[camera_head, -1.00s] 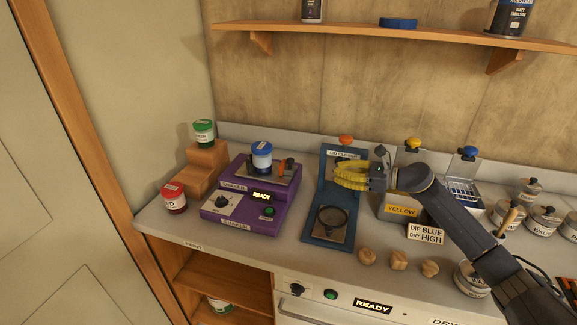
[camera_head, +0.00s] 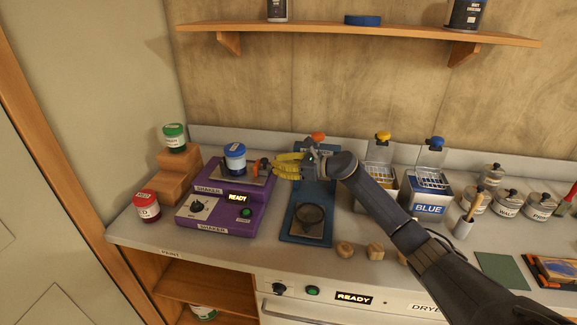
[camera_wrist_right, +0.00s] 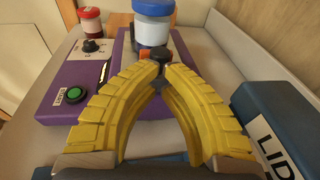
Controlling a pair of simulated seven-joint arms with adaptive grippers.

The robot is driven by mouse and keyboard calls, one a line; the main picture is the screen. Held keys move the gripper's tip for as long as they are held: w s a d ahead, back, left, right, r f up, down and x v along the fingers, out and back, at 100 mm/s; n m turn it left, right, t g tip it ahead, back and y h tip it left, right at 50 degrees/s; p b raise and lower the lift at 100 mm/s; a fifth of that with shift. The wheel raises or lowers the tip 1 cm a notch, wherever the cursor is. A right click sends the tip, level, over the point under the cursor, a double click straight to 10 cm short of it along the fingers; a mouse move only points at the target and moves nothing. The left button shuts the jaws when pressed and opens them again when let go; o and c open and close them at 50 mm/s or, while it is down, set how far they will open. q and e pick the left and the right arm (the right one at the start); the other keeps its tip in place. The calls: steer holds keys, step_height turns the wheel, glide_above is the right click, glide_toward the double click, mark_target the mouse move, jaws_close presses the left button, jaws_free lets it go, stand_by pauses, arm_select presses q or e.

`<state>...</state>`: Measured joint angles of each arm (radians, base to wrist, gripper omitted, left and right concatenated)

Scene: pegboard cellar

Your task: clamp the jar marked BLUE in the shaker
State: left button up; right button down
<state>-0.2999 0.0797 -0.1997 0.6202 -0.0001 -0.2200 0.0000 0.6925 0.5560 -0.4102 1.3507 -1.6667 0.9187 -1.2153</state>
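The jar with the blue lid (camera_head: 235,157) stands upright on the plate of the purple shaker (camera_head: 224,212); its label is too small to read. It shows in the right wrist view (camera_wrist_right: 153,28) just beyond my fingers. An orange and black clamp part (camera_head: 260,166) sits on the shaker plate, right of the jar. My right gripper (camera_head: 275,166), with yellow fingers, has its tips at this clamp part. In the right wrist view the tips (camera_wrist_right: 160,68) are close together around or just before a dark knob; whether they grip it is unclear. My left gripper is out of view.
A red-lidded jar (camera_head: 146,204) stands left of the shaker, and a green-lidded jar (camera_head: 174,137) sits on wooden steps (camera_head: 183,180). A blue lid-press stand (camera_head: 291,226) is close on the right. Dip tanks, including one marked BLUE (camera_head: 428,209), stand farther right.

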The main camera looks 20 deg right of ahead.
steer(key=shift+x, duration=0.8)
